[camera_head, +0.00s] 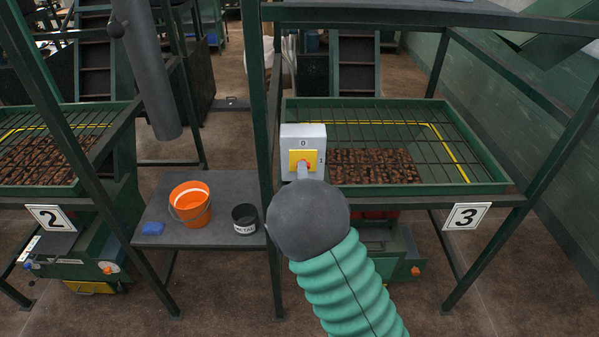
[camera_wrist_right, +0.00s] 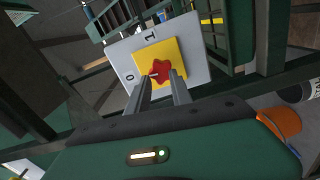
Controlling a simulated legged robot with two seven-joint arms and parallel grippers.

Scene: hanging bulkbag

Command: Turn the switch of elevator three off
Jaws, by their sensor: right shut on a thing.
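The switch box (camera_head: 289,131) is pale grey with a yellow plate and the marks 0 and 1. It hangs at the left front corner of the elevator bay with the number 3 sign (camera_head: 466,216). In the right wrist view its red knob (camera_wrist_right: 161,72) sits in the middle of the yellow plate (camera_wrist_right: 184,58). My right gripper (camera_wrist_right: 163,79) is shut on the knob, one finger on each side. A small pale mark shows at the knob's left edge; I cannot tell its setting for sure. In the head view my right wrist hides most of this gripper (camera_head: 303,172). My left gripper is not in view.
Green frame posts stand beside the switch. A grated tray (camera_head: 480,187) of brown pieces lies behind the switch.

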